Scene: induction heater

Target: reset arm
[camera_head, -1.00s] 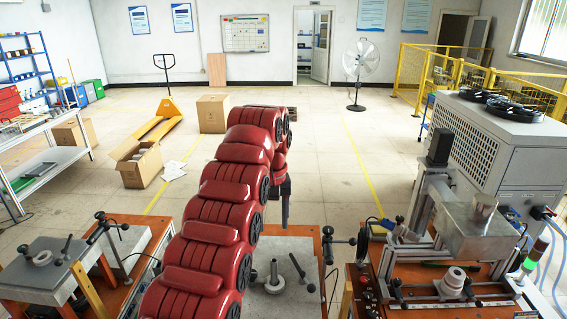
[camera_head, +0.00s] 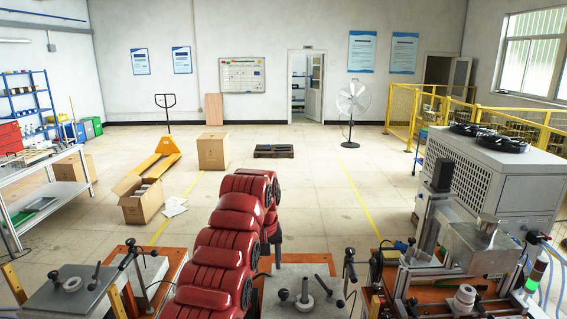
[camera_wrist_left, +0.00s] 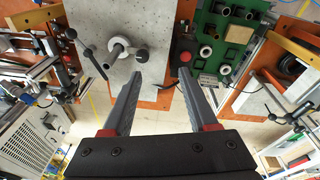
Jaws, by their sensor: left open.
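My left arm is red and rises from the bottom of the head view, then bends downward at its far end. My left gripper (camera_head: 277,256) hangs there, mostly hidden behind the arm. In the left wrist view its two dark fingers (camera_wrist_left: 160,78) are spread apart with nothing between them. They are above a grey plate (camera_wrist_left: 112,35) on an orange-edged bench, which also shows in the head view (camera_head: 322,270). An upright metal post with a ring (camera_head: 304,292) and a black handle stand on the plate. My right gripper is not in view.
The induction heater bench (camera_head: 440,290) with metal fixtures stands at the right, beside a large grey chiller (camera_head: 500,185). Another bench with a grey plate (camera_head: 72,288) is at the left. A green tray (camera_wrist_left: 225,42) shows in the wrist view. Open floor lies beyond the benches.

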